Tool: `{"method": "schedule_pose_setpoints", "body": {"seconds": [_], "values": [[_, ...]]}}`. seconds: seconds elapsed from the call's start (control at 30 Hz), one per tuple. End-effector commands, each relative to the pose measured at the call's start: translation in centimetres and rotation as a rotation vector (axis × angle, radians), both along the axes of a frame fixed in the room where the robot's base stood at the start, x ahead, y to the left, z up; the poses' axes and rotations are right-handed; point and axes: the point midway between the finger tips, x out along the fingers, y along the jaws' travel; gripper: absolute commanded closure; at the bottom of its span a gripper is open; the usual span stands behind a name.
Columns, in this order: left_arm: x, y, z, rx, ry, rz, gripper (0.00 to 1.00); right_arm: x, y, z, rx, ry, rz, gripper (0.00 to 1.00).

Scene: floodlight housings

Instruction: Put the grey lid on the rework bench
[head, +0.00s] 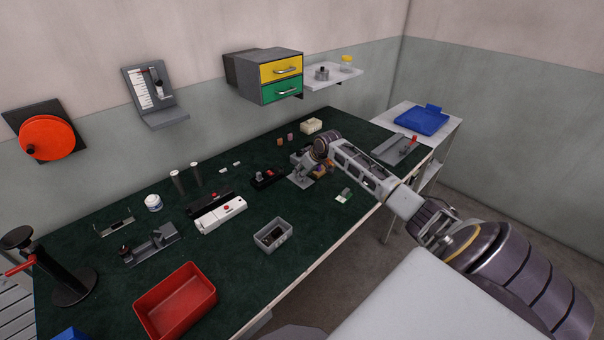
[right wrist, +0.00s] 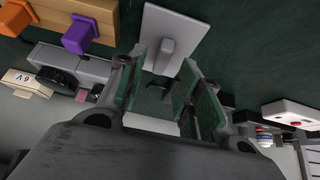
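In the right wrist view, the grey lid (right wrist: 178,25) is a light flat plate with a raised grip, lying over the dark green surface just beyond my fingertips. My right gripper (right wrist: 164,62) is open. Its two green-padded fingers stand apart, with the lid's grip between or just past their tips; I cannot tell whether they touch it. In the head view, my right gripper (head: 303,174) is low over the green-topped bench (head: 325,225), and largely hides what is under it. My left gripper is not in view. I cannot tell which surface is the rework bench.
Orange and purple blocks (right wrist: 85,33) in a wooden holder are close to the gripper. A grey bin (head: 272,235), white device (head: 218,214) and red bin (head: 176,301) stand on the bench. A white side table (head: 442,140) at the right holds a blue tray (head: 421,121).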

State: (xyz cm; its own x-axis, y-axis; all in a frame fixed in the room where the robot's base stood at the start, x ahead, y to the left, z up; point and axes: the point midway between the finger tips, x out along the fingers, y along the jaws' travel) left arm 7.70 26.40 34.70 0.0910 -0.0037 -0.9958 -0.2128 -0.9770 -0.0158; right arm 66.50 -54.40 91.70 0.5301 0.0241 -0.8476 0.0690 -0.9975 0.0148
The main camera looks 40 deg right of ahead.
Motion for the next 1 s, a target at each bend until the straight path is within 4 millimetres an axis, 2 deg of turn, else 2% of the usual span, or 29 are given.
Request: {"method": "schedule_pose_setpoints", "body": {"seconds": [0.7, 1.0], "values": [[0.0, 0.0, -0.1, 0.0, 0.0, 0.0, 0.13, -4.5, -0.2, 7.1, -0.001, 0.001, 0.001, 0.65], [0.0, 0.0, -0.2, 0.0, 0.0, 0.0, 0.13, -5.3, -0.2, 8.5, 0.0, 0.001, 0.001, 0.65]]}}
